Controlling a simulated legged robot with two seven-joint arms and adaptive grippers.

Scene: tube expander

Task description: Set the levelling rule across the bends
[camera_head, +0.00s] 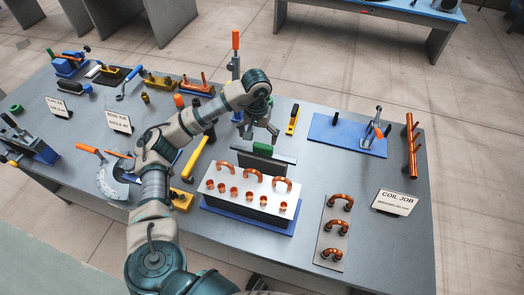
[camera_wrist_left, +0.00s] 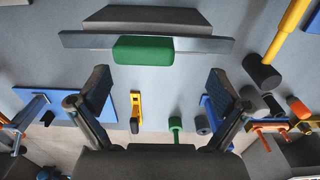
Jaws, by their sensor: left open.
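The levelling rule (camera_head: 278,157) is a thin grey bar with a green grip (camera_head: 263,149). It stands on a dark support behind the white-topped coil block (camera_head: 247,187). The copper bends (camera_head: 282,184) stand in a row on that block, with several short open copper stubs in front. My left gripper (camera_head: 259,134) is open and empty, above and just behind the green grip. In the left wrist view, the rule (camera_wrist_left: 88,40) and its green grip (camera_wrist_left: 143,50) lie beyond the spread fingertips (camera_wrist_left: 158,88), apart from them. My right gripper is not seen.
A plate with more copper bends (camera_head: 333,232) and a "COIL JOB" sign (camera_head: 395,202) are at the right. A blue mat with a clamp-like tool (camera_head: 347,133) is behind. A yellow-handled hammer (camera_head: 196,157) and several tools crowd the left.

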